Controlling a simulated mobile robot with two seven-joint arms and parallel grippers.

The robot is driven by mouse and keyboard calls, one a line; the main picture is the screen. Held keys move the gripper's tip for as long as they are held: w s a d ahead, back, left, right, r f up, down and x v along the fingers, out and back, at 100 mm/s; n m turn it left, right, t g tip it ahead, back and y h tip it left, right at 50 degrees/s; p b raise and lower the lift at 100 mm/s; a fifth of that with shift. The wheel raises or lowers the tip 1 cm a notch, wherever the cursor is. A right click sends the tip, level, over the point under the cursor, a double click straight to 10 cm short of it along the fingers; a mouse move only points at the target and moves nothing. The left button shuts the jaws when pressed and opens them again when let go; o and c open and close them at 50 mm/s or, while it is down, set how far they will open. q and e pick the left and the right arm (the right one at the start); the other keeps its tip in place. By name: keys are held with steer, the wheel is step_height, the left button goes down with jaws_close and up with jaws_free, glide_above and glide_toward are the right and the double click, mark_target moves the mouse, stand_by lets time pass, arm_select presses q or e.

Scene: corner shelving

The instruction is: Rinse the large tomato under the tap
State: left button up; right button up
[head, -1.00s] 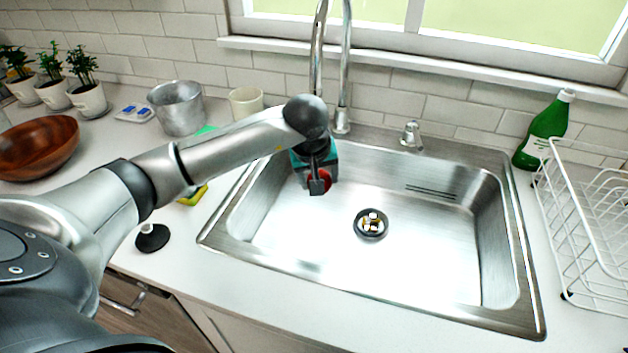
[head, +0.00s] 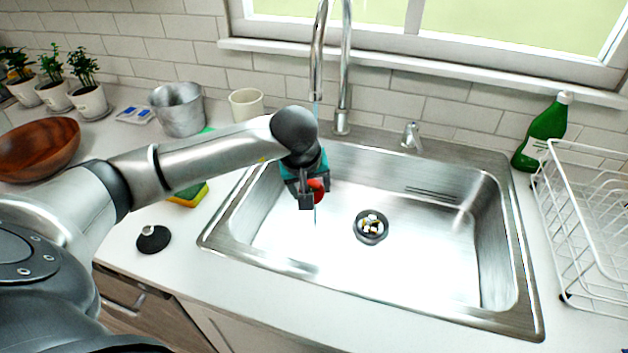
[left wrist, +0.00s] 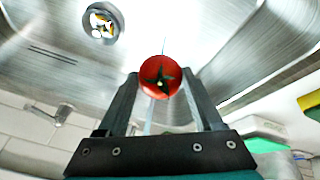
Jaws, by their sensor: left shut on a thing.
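The red tomato (head: 317,190) is held over the left part of the sink basin (head: 440,262). Its green stem star shows in the left wrist view, where the tomato (left wrist: 161,77) sits between the fingertips. My left gripper (head: 311,192) is shut on it; the fingers (left wrist: 160,88) flank it on both sides. The tap (head: 318,50) stands behind the sink with its spout above the gripper. A thin stream of water (head: 315,110) comes down from the spout at the gripper, and a faint streak continues below the tomato. My right gripper is not in view.
The drain (head: 371,226) lies mid-basin. A sponge (head: 188,195) and a black stopper (head: 153,238) lie left of the sink. A metal pot (head: 178,110) and cream cup (head: 246,104) stand behind. A green bottle (head: 543,132) and white dish rack (head: 590,225) are on the right.

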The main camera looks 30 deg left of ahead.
arm_select(q)
steer(key=shift+s+d, duration=0.3)
steer(key=shift+s, duration=0.5)
steer(key=shift+s+d, duration=0.35)
steer(key=shift+s, duration=0.5)
steer(key=shift+s+d, duration=0.3)
steer(key=shift+s, duration=0.5)
steer(key=shift+p, duration=0.3)
steer(key=shift+s+d+r+p, duration=0.3)
steer(key=shift+s+r+p, duration=0.1)
steer(key=shift+s+r, duration=0.3)
steer(key=shift+s+d+r+p, duration=0.4)
steer(key=shift+s+r, duration=0.25)
steer(key=shift+s, duration=0.2)
steer(key=shift+s+d+r+p, duration=0.25)
steer(key=shift+s+r+p, duration=0.15)
steer(key=shift+s+r, duration=0.3)
